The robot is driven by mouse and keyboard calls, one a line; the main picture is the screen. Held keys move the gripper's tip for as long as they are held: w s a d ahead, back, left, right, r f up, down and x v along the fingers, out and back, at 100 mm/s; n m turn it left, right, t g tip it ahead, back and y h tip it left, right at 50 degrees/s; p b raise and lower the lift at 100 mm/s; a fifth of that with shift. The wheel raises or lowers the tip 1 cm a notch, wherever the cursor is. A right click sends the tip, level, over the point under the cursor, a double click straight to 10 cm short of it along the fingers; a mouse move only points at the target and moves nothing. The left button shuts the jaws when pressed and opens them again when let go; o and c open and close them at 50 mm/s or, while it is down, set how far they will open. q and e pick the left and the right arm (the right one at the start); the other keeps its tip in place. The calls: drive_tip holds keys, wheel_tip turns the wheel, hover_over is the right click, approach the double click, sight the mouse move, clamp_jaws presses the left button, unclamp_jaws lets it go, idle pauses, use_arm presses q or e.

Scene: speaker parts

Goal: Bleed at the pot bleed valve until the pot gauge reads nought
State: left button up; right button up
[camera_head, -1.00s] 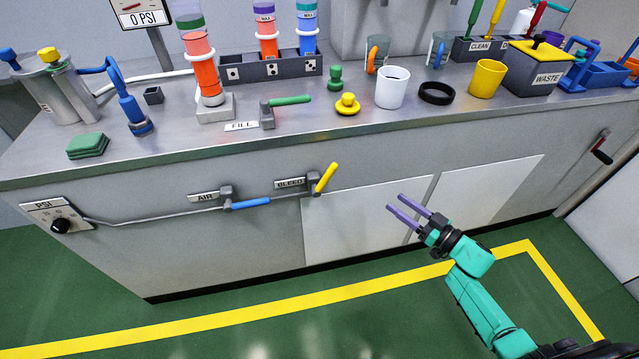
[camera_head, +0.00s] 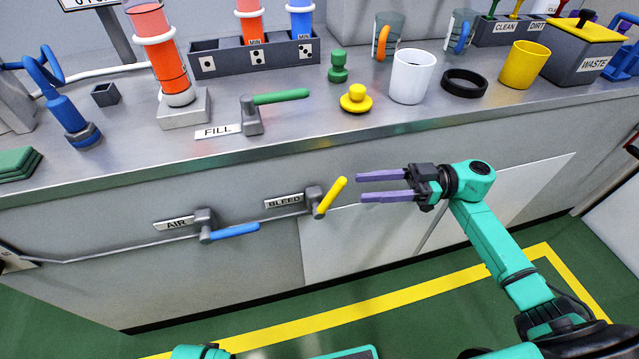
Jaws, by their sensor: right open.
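The bleed valve (camera_head: 313,198) sits on the cabinet front beside its BLEED label, its yellow handle (camera_head: 331,196) slanting up to the right, off the pipe's line. My right gripper (camera_head: 361,187) is open and empty, its two purple fingers pointing left, just right of the yellow handle in the picture. I cannot tell the gap in depth. The gauge display (camera_head: 88,3) at the top left is cut off; only its lower edge shows, so its reading is hidden now. My left gripper is not in view.
The AIR valve's blue handle (camera_head: 235,231) lies along the pipe left of the bleed valve. The FILL valve's green handle (camera_head: 280,97) is on the bench above. White mug (camera_head: 411,78), yellow cup (camera_head: 524,65) and black ring (camera_head: 464,83) stand near the bench edge.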

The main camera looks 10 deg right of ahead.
sight(331, 190)
drive_tip(key=a, duration=0.3)
drive_tip(key=w+a, duration=0.1)
drive_tip(key=a, duration=0.6)
drive_tip(key=shift+w, duration=0.15)
clamp_jaws()
drive_tip(key=shift+f, duration=0.1)
idle(0.7)
